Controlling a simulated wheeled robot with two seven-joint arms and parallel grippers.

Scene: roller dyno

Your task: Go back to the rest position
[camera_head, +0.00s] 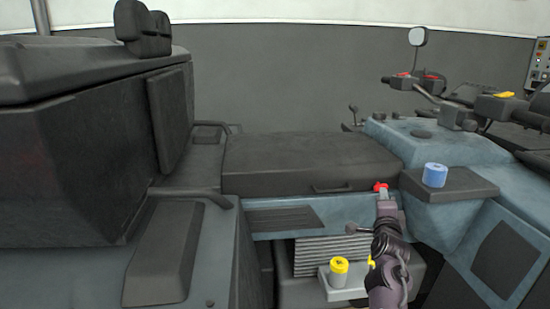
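My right arm comes up from the bottom, right of the middle, and my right gripper (383,192) is at its upper end, in front of the vehicle's blue-grey side below the dark seat (305,160). A small red part (380,186) shows at the gripper's tip. I cannot tell whether the gripper touches it, or whether the fingers are open or shut. My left gripper and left arm are not in view.
A blue cylinder (435,175) stands on a dark ledge (462,186) to the right. A yellow-topped container (339,270) sits on a small light tray (350,291) left of my arm. Handlebars (430,92) rise at upper right; a large dark case (65,165) fills the left.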

